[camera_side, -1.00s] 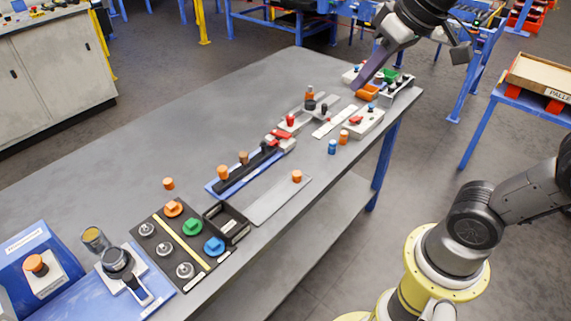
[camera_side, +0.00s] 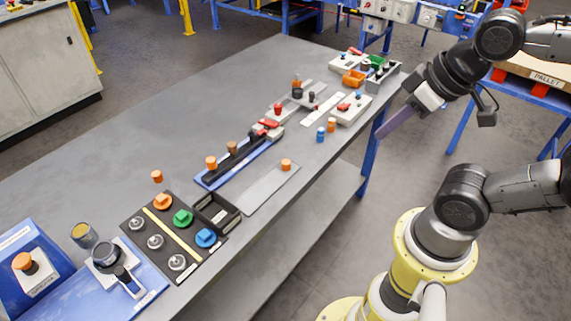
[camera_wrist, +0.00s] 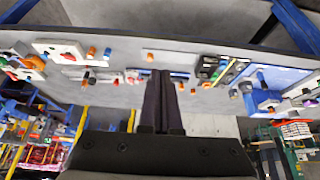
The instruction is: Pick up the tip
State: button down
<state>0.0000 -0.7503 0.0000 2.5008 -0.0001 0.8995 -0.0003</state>
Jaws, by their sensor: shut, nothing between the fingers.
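My gripper (camera_side: 379,137) is shut and empty, its long dark fingers pointing down and left, just off the table's right edge in the side view. In the wrist view the two fingers of my gripper (camera_wrist: 161,74) lie together. I cannot tell which small part is the tip. Candidates on the table are an orange cap (camera_side: 286,164) on a grey plate, a blue cylinder (camera_side: 321,134) beside an orange cylinder (camera_side: 332,125), and a lone orange cylinder (camera_side: 157,176). My gripper touches none of them.
A blue fixture (camera_side: 75,295) stands at the near left. The table's left side is clear.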

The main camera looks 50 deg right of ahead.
jog(key=c, duration=1.6)
grip_release()
jog(key=shift+c, duration=2.2)
grip_release()
jog(key=w+r+m, duration=0.5)
jog(key=w+m, duration=0.3)
jog(key=m, duration=0.2)
jog(key=m+g, duration=0.6)
jog(key=m, duration=0.2)
send_over(286, 162)
notch_tip(286, 162, down, 24)
jog(key=shift+s+r, duration=0.1)
jog(key=shift+f, duration=2.9)
